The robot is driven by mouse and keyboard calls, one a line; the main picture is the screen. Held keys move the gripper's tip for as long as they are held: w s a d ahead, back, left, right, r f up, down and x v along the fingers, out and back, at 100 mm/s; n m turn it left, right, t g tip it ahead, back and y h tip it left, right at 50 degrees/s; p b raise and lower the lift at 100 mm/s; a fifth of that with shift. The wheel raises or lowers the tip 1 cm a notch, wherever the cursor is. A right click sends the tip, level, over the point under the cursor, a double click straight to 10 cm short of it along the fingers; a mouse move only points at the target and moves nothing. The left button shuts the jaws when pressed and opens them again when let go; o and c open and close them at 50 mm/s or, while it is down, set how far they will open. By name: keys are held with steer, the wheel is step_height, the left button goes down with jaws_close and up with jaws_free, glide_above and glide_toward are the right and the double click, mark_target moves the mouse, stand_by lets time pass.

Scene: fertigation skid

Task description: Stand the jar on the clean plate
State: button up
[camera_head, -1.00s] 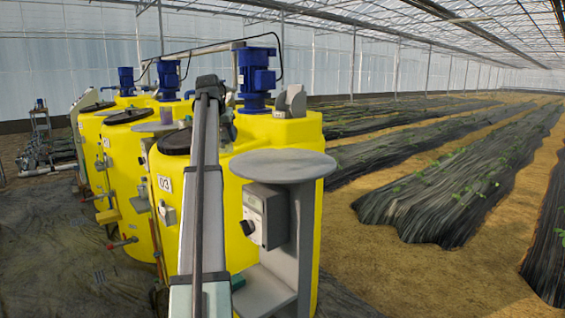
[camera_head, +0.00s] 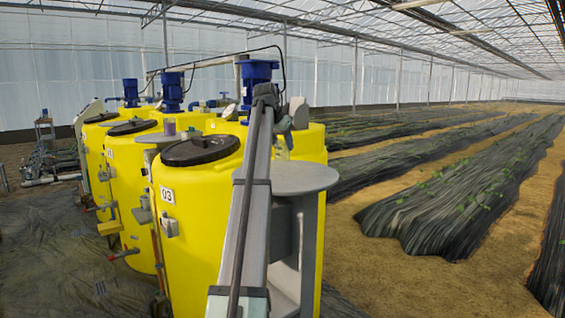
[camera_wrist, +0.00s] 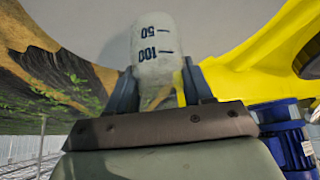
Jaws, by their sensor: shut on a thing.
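The jar (camera_wrist: 157,45) is a pale, cloudy vessel with dark marks 50 and 100. In the wrist view it is held between the two dark fingers of my gripper (camera_wrist: 160,82). A broad grey round surface, apparently the front plate (camera_wrist: 222,25), fills the background beyond the jar. In the head view my gripper (camera_head: 285,122) is above the back edge of this grey round plate (camera_head: 308,178), partly hidden by my arm. I cannot tell whether the jar touches the plate, nor whether that plate is the clean one.
Yellow tanks (camera_head: 190,225) with black lids (camera_head: 200,150) and blue motors (camera_head: 258,80) stand close around. A second grey plate (camera_head: 150,138) farther left carries a small greyish cylinder (camera_head: 169,127). Open soil and covered beds lie to the right.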

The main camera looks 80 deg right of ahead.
mark_target(282, 159)
steer(key=shift+f, duration=2.95)
steer(key=shift+f, duration=0.1)
steer(key=o, duration=1)
steer(key=v, duration=1.2)
